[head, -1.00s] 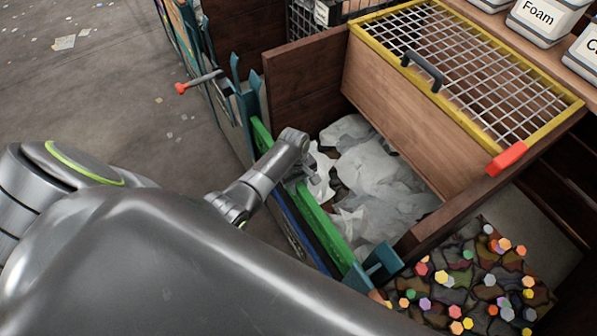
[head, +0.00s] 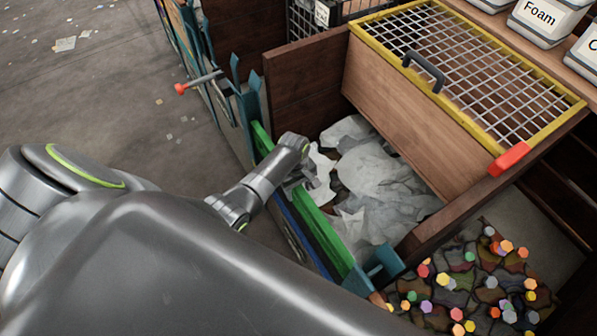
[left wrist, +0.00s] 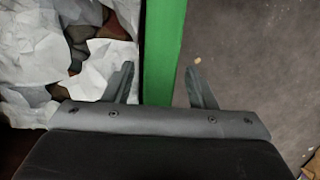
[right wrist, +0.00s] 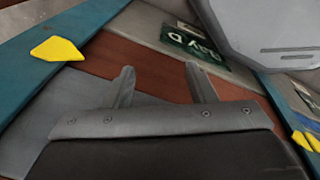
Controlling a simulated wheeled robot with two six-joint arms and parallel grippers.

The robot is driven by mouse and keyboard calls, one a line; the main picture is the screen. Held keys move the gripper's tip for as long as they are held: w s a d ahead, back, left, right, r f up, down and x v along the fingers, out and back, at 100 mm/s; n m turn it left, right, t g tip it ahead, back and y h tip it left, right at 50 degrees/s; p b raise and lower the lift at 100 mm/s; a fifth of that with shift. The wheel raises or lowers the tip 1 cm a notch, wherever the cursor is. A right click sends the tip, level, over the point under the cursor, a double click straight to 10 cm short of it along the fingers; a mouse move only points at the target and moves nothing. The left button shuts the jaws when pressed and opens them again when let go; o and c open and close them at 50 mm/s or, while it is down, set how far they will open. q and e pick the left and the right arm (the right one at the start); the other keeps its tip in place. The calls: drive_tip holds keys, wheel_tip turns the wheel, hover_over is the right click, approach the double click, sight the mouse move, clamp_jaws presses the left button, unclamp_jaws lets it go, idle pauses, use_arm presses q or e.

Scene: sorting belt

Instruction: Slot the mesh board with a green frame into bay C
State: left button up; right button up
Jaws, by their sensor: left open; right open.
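The green-framed board (head: 330,238) stands on edge along the open front side of the bin of white paper; its green top edge shows, and its mesh is hidden. Teal guide posts (head: 377,264) stand near its close end. My left gripper (left wrist: 160,68) is open in the left wrist view, one finger on each side of the green bar (left wrist: 165,40), with gaps. In the head view my left wrist hides most of it. My right gripper (right wrist: 159,70) is open and empty in the right wrist view, near a sign reading "BAY D" (right wrist: 194,43). I cannot make out bay C.
White paper (head: 375,175) fills the bin beside the board. A compartment of coloured pieces (head: 465,290) lies close by on the right. A red-tipped rod (head: 198,82) sticks out at left. Open floor (head: 90,90) lies left.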

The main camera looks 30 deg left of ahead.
use_arm(q)
wheel_tip(320, 180, up, 17)
drive_tip(key=w+a+p, duration=0.1)
drive_tip(key=shift+a+r+p, duration=0.2)
drive_tip(key=shift+a+p, duration=0.1)
drive_tip(key=shift+a, duration=0.1)
drive_tip(key=shift+w, duration=0.1)
idle(0.3)
drive_tip(key=s+a+f+m+t+y, duration=0.1)
drive_tip(key=s+a+f+m+t, duration=0.15)
drive_tip(key=s+m, duration=0.7)
drive_tip(key=s+a+r+m+t+y, duration=0.1)
drive_tip(key=s+r, duration=0.2)
drive_tip(key=s, duration=0.5)
drive_tip(key=s+a+r+m+t+y, duration=0.1)
drive_tip(key=s+a+r, duration=0.15)
drive_tip(key=s, duration=0.65)
wheel_tip(320, 180, down, 23)
drive_tip(key=g, duration=0.1)
drive_tip(key=s+f+g, duration=0.1)
drive_tip(key=s+f, duration=1.3)
drive_tip(key=f, duration=0.2)
drive_tip(key=shift+s+d+f+h, duration=0.35)
drive_tip(key=shift+h, duration=0.05)
